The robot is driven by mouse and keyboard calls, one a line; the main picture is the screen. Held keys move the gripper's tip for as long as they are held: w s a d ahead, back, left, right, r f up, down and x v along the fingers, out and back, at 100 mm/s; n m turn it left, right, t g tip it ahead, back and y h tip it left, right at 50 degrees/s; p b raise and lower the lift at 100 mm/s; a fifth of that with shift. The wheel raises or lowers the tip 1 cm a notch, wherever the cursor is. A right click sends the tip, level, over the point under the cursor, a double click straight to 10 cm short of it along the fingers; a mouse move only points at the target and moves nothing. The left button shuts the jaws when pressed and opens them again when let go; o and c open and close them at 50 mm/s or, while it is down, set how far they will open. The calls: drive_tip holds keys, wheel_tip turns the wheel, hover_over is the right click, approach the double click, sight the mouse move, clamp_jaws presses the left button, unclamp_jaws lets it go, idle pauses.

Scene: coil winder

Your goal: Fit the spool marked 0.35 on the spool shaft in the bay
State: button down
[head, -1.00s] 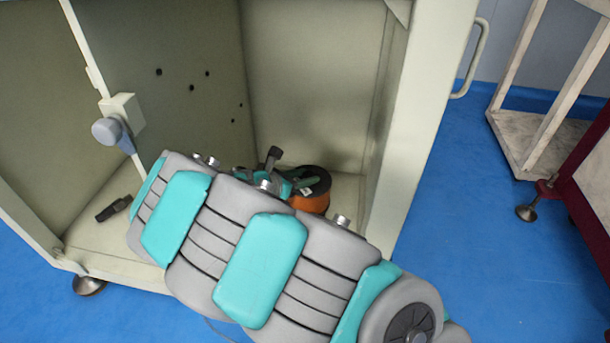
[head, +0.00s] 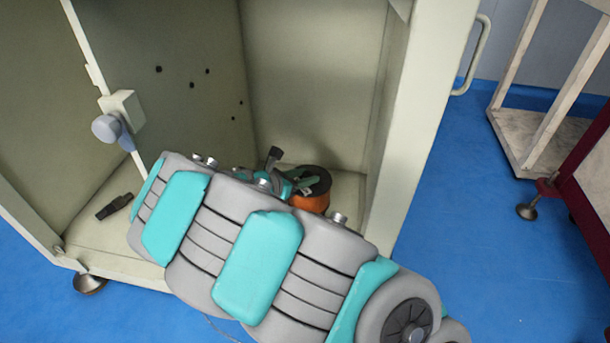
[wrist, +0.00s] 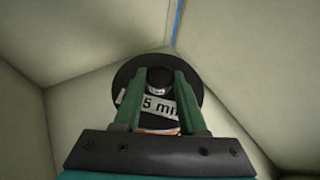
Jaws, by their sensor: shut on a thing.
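A spool with dark flanges and orange winding (head: 309,203) is low in the cabinet bay (head: 316,70), near its back right. In the wrist view, the spool's round black face (wrist: 191,87) carries a white label, partly hidden, that reads "5 mm" at its end. My gripper (wrist: 160,82) has its green fingers on either side of the spool's middle and is shut on it. In the head view the fingers (head: 305,184) reach the spool's top. I cannot make out the spool shaft; my arm hides much of the bay floor.
A small black object (head: 114,207) lies on the bay floor at the left. A grey knob (head: 106,128) sits on the bay's left front post. The cabinet's right wall (head: 425,110) stands close beside the spool. A cart (head: 535,140) is at the far right, with clear blue floor between.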

drive_tip(key=shift+f+b, duration=0.6)
drive_tip(key=shift+f, duration=1.45)
drive_tip(key=shift+c, duration=1.9)
unclamp_jaws()
drive_tip(key=shift+f, duration=0.1)
drive_tip(key=shift+r, duration=0.45)
drive_tip(key=r, duration=0.1)
drive_tip(key=s+r+p, duration=0.1)
drive_tip(key=r, duration=0.1)
drive_tip(key=s+d+r+p, duration=0.1)
drive_tip(key=s+d, duration=0.2)
drive_tip(key=s, duration=1.1)
drive_tip(key=shift+s+d, duration=0.3)
drive_tip(key=shift+r, duration=0.1)
